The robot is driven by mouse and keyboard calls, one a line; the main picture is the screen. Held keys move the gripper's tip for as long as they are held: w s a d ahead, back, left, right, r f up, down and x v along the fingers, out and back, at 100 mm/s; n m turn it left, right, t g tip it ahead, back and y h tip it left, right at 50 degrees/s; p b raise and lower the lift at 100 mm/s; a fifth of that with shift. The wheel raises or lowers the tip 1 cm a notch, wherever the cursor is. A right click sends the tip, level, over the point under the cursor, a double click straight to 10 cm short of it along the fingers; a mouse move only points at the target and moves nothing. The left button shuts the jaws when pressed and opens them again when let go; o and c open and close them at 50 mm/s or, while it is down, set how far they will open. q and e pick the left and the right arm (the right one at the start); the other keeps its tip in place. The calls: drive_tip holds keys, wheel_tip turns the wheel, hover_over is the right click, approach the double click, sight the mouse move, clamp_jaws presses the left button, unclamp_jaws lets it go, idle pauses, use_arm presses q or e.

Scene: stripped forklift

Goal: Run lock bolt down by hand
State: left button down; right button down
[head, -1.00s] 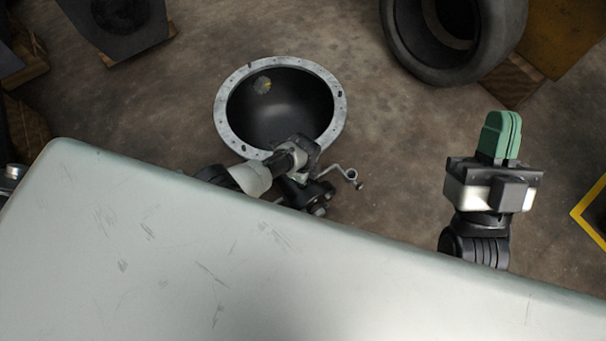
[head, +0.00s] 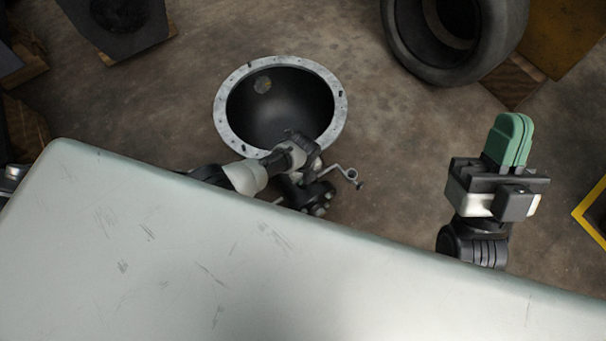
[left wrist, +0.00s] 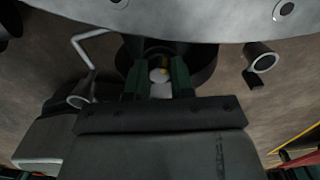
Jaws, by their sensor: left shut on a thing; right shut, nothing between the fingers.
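In the left wrist view the green fingers of my left gripper (left wrist: 158,78) are shut on a small pale bolt head (left wrist: 160,76) with a yellow mark. The bolt stands in front of a dark round part (left wrist: 205,60); how deep it sits cannot be told. In the head view my left gripper (head: 300,153) is at the near edge of a dark bowl-shaped housing with a grey flange (head: 226,127); its fingertips and the bolt are hidden there. My right gripper (head: 509,140) is shut and empty, off to the right, green fingers together.
A bent rod with a ring end (head: 350,174) sticks out beside my left gripper. A large tyre (head: 410,45) and wood blocks (head: 513,80) are at the back right. A big pale panel (head: 200,250) fills the front. Bare floor (head: 390,130) lies between my arms.

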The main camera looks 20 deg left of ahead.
use_arm(q)
drive_tip(key=shift+w+r, duration=0.1)
drive_tip(key=c, duration=1)
unclamp_jaws()
drive_tip(key=shift+o, duration=0.2)
drive_tip(key=shift+r, duration=0.1)
